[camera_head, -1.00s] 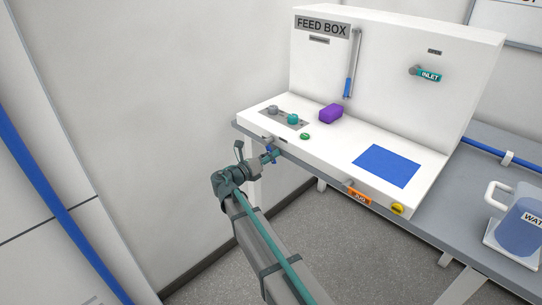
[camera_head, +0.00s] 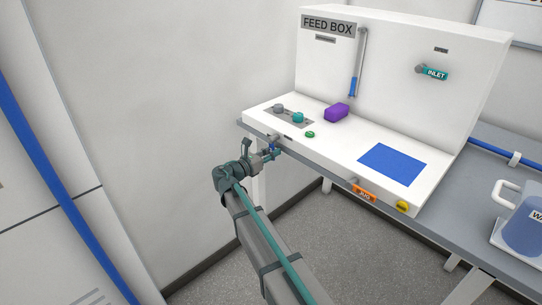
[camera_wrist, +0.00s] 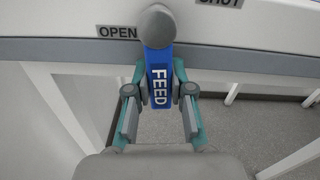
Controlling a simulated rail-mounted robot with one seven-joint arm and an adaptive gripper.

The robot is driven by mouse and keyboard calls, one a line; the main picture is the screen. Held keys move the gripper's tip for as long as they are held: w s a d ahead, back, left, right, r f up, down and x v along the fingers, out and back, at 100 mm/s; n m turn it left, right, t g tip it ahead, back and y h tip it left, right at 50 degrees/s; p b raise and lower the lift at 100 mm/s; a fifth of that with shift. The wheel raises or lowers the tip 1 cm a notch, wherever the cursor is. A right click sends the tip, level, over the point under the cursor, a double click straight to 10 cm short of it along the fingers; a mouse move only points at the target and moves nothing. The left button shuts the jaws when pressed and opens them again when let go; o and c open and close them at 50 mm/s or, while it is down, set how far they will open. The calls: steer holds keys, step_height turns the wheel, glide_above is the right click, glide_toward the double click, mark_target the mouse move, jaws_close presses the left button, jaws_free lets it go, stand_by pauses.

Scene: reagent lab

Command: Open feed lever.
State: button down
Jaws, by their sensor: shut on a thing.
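The feed lever (camera_wrist: 158,84) is a blue bar marked FEED. In the wrist view it hangs straight down from a round grey knob (camera_wrist: 157,27) on the front edge of the white box. An OPEN label (camera_wrist: 117,32) is just left of the knob, and a SHUT label (camera_wrist: 220,2) is at the upper right, partly cut off. My gripper (camera_wrist: 158,74) is shut on the lever, one finger at each side. In the head view my gripper (camera_head: 272,152) is at the box's front left edge, and the lever is mostly hidden there.
The white feed box (camera_head: 345,155) carries a purple block (camera_head: 337,111), a teal knob (camera_head: 298,117), a green button (camera_head: 310,134) and a blue panel (camera_head: 393,164). An orange-labelled lever (camera_head: 364,193) and yellow knob (camera_head: 402,206) are farther right. A water jug (camera_head: 522,225) stands at the right.

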steer(key=shift+w+a+m, duration=0.15)
steer(key=shift+w+m, duration=0.1)
steer(key=shift+m, duration=0.45)
steer(key=c, duration=1)
jaws_free()
steer(key=shift+a, duration=0.1)
steer(key=v, duration=1.2)
